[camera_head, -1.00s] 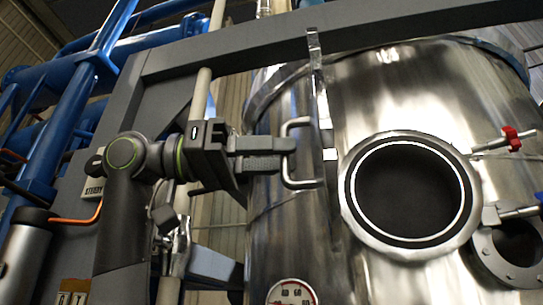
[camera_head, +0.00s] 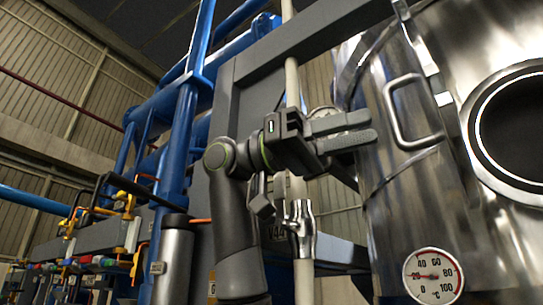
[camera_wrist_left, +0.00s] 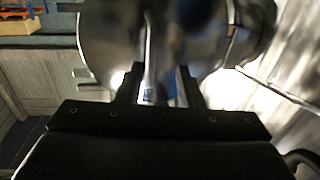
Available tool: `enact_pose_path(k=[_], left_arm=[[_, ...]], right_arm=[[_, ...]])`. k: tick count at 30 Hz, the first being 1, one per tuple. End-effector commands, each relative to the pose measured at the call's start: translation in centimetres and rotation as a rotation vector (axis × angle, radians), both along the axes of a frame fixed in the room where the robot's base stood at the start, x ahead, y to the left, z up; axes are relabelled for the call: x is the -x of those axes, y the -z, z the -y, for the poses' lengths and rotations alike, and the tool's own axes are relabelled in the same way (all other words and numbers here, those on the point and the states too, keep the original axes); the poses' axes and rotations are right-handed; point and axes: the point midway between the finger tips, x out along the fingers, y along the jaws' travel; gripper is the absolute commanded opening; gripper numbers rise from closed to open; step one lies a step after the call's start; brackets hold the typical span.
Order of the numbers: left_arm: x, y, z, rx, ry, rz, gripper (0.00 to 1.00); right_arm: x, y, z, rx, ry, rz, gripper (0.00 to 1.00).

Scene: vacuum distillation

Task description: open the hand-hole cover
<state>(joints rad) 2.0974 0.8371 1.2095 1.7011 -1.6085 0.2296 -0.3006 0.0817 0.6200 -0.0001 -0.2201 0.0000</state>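The round hand-hole (camera_head: 515,125) at the right edge is uncovered, with a dark inside and a white ring around its rim. To its left, a bent steel handle (camera_head: 393,112) stands on a shiny steel face (camera_head: 375,95). I cannot tell for sure whether this face is the swung-out cover. My left gripper (camera_head: 372,127) is left of the handle, fingers spread and empty, with a small gap to the bar. In the left wrist view, the open fingers (camera_wrist_left: 159,85) point at the blurred steel, with a bright bar (camera_wrist_left: 150,45) ahead between them. My right gripper is not in view.
A temperature gauge (camera_head: 433,276) sits low on the steel vessel. A grey beam (camera_head: 310,35) crosses above my arm, and blue pipes (camera_head: 183,130) rise behind it. A steel fitting (camera_head: 301,228) stands below the gripper.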

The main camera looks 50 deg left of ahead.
Motion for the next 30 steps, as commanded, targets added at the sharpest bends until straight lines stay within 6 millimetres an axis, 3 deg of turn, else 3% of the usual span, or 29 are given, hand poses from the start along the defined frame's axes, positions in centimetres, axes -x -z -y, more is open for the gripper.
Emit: enact_pose_path(k=[6, 15, 21, 30], left_arm=[[2.2, 0.1, -5.3, 0.006, -0.002, 0.002, 0.33], [4.3, -0.1, -10.5, 0.004, 0.001, 0.001, 0.33], [4.8, -0.1, -11.7, 0.002, 0.002, 0.002, 0.33], [4.8, 0.0, -11.7, 0.001, 0.001, 0.001, 0.33]], right_arm=[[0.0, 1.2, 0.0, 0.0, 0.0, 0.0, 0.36], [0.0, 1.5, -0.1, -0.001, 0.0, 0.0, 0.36], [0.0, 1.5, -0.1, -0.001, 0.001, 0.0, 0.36], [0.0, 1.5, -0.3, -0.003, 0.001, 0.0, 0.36]])
